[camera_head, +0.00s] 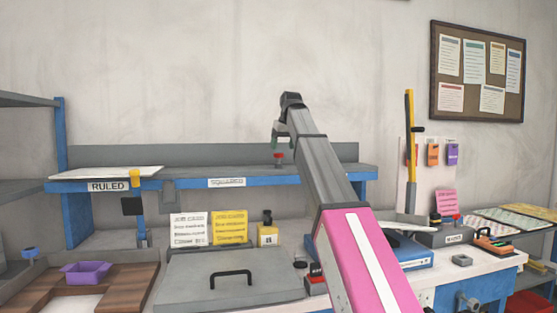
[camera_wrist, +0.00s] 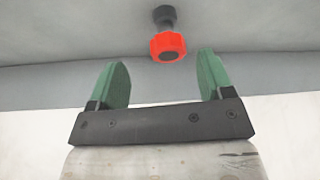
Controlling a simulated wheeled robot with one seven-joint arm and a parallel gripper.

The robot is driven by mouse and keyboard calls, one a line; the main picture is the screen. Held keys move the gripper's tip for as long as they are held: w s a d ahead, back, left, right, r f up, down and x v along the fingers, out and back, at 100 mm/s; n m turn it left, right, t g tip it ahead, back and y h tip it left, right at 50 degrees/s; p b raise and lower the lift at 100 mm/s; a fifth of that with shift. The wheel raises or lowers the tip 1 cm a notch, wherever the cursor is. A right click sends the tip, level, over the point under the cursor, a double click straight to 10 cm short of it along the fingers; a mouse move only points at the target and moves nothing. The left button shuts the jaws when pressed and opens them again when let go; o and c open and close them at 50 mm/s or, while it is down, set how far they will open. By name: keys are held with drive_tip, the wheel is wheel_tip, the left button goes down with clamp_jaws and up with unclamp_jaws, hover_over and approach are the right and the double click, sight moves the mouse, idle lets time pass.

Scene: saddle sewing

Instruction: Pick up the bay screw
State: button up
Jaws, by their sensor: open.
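A screw-like piece with a faceted red head and a dark end, which looks like the bay screw (camera_head: 278,156), stands on the grey upper shelf, right of the SQUARED label. In the wrist view this bay screw (camera_wrist: 167,46) is just beyond the fingertips, roughly centred between them and apart from both. My gripper (camera_head: 275,140) is above the screw in the head view, partly hidden by my own arm. In the wrist view its two green fingers (camera_wrist: 162,66) are spread wide with nothing between them.
The blue-edged shelf (camera_head: 120,187) carries a white sheet at the RULED end and is otherwise mostly bare. A tall yellow-handled tool (camera_head: 409,135) stands right.

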sight(278, 158)
drive_tip(key=shift+a+x, duration=0.2)
drive_tip(key=shift+x, duration=1.5)
drive_tip(key=shift+a+x, duration=0.25)
drive_tip(key=shift+x, duration=1.45)
drive_tip(key=shift+r, duration=0.15)
drive_tip(key=c, duration=1)
